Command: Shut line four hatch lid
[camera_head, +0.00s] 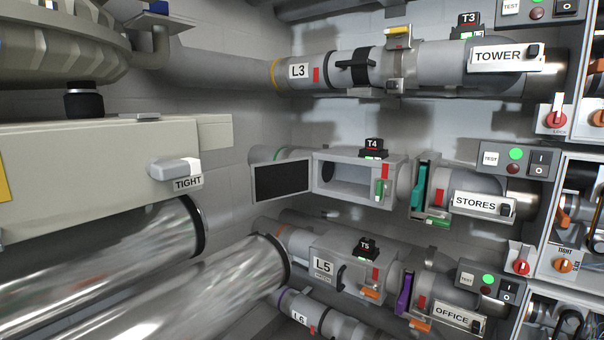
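The line four hatch box (360,202) stands in the middle of the view, under a black T4 tag (374,148). Its front is open and the grey hollow inside shows. The hatch lid (282,182) is a grey-framed panel with a dark face. It stands swung out to the left of the opening, joined at the box's left edge. A green latch-like part (380,189) and a red mark (386,170) sit on the box's right front. Neither of my grippers is in view.
Line three (299,71) runs above and line five's closed hatch box (326,281) sits below. Two shiny cylinders (150,240) (220,285) and a beige housing (90,160) fill the left. A teal slide plate (418,188) and STORES sign (476,203) stand right of the box.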

